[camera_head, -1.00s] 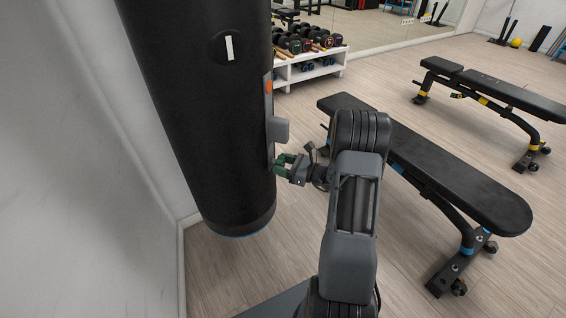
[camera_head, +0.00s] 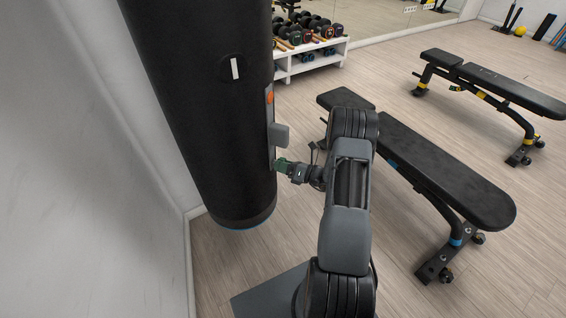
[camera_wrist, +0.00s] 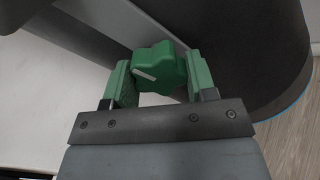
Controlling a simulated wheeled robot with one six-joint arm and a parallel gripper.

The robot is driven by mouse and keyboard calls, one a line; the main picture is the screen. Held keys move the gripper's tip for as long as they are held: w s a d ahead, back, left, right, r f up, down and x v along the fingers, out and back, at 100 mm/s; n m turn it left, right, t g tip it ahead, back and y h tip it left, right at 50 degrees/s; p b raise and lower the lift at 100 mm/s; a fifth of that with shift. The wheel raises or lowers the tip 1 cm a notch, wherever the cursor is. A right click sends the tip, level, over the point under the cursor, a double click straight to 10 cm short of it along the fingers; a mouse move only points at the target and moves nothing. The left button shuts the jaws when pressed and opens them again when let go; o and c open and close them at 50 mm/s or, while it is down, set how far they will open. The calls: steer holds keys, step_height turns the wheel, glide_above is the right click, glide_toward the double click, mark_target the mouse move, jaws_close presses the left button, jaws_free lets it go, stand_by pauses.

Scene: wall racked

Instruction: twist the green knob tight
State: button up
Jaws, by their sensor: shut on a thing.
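The green knob (camera_wrist: 158,66) is lobed, with a white mark on its face. In the wrist view it sits between the two green fingers of my gripper (camera_wrist: 161,80). The gripper is shut on the knob, with one finger on each side. In the head view my gripper (camera_head: 282,165) is at the lower end of a grey strip (camera_head: 270,115) on the side of a large black cylinder (camera_head: 205,120). There I cannot tell the knob apart from the green fingers.
A grey box (camera_head: 280,134) juts from the strip just above my gripper. A black bench (camera_head: 440,170) stands to the right of my arm, with another bench (camera_head: 500,85) behind. A white dumbbell rack (camera_head: 310,62) is at the back. A pale wall (camera_head: 90,190) lies left.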

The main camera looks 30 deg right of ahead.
steer(key=shift+m+p, duration=0.3)
steer(key=shift+m, duration=0.3)
steer(key=o, duration=0.9)
steer(key=shift+d, duration=0.1)
steer(key=v, duration=1.3)
steer(key=shift+s+d, duration=0.15)
steer(key=shift+s, duration=0.2)
